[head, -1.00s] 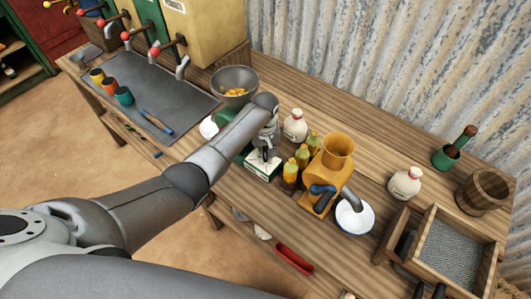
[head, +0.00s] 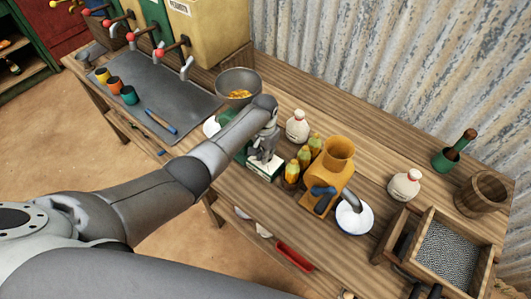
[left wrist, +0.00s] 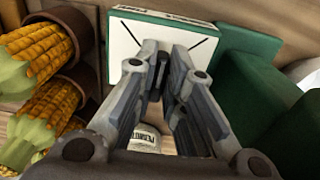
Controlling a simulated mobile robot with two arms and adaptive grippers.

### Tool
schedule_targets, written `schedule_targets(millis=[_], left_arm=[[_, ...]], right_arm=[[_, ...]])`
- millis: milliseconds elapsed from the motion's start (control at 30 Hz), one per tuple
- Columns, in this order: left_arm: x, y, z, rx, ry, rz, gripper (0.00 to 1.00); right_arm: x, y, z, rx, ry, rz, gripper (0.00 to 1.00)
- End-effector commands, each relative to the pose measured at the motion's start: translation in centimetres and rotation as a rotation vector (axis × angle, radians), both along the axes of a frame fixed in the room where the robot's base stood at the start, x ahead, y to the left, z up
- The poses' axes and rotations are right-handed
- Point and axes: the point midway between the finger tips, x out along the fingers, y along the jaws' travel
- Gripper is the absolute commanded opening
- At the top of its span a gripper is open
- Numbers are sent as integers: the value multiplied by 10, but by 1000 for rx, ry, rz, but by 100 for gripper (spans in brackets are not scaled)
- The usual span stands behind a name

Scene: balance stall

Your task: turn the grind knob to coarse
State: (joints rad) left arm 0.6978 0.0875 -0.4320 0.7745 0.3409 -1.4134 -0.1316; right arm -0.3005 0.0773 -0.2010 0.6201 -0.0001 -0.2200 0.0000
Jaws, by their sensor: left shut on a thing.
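A green machine (head: 233,148) with a white front plate (head: 267,170) stands on the bench. In the left wrist view the white plate (left wrist: 122,34) carries two slanting black marks, one on each side of my fingers. My left gripper (head: 263,158) comes down at this plate from above. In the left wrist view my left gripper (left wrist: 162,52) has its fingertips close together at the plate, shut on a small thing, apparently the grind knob. The knob is almost wholly hidden by the fingers, so its pointing direction cannot be told. My right gripper does not show.
Several corn cobs in brown cups (head: 292,172) stand close to the right of my left gripper. A yellow grinder (head: 331,172) with a white bowl (head: 355,218) is beyond them.

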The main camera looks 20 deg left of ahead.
Motion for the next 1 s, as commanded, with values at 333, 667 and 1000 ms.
schedule_targets(millis=[333, 667, 1000], left_arm=[[1, 2, 0, 1, 0, -110, 0], [1, 2, 0, 1, 0, -123, 0], [1, 2, 0, 1, 0, -122, 33]], right_arm=[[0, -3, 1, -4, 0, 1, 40], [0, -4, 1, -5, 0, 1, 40], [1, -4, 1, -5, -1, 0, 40]])
